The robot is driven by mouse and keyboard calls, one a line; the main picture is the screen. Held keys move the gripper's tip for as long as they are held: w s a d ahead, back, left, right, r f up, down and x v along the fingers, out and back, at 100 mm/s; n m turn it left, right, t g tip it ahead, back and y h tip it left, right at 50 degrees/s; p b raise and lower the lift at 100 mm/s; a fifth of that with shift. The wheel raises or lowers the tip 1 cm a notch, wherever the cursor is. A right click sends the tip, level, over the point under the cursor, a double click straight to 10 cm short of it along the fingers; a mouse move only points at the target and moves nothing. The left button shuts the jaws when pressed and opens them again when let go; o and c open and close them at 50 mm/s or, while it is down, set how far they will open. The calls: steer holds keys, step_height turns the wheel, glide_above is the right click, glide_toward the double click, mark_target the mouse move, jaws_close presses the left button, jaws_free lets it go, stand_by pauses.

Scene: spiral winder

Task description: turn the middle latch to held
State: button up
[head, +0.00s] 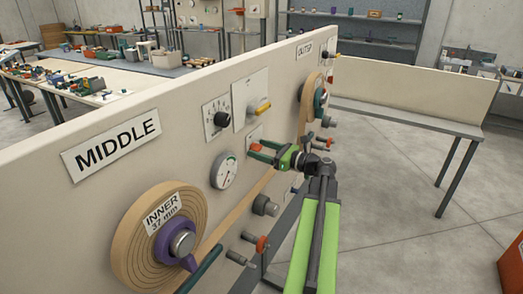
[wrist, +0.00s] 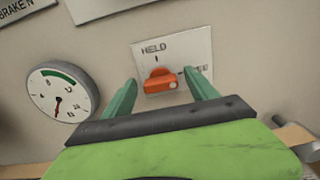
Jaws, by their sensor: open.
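The latch (wrist: 160,80) is an orange knob on a white plate (wrist: 196,47) fixed to the beige panel. HELD is printed at the plate's upper left. A second word on the right is partly hidden by a finger. The knob lies roughly level, with a small pale mark near its right end, on the side of the second word. My gripper (wrist: 160,88) is open, with one green finger on each side of the knob. I cannot tell whether they touch it. In the head view my gripper (head: 252,151) is close to the panel, by the orange knob.
A gauge (wrist: 58,93) is left of the latch. In the head view, a wooden spool (head: 126,243) marked INNER with a purple hub sits below the MIDDLE sign (head: 111,146). A grey knob (head: 265,206) and an orange-tipped lever (head: 262,243) stick out below my gripper. Open floor lies to the right.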

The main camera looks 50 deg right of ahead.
steer(key=c, duration=1.4)
steer(key=shift+o, duration=0.2)
steer(key=shift+n, duration=0.3)
steer(key=n, duration=0.4)
steer(key=shift+a, duration=0.1)
steer(key=n, duration=0.5)
steer(key=shift+f, duration=0.1)
steer(key=n, duration=0.4)
steer(key=shift+a+f, duration=0.1)
steer(key=shift+n, duration=2.1)
steer(key=shift+s, duration=0.1)
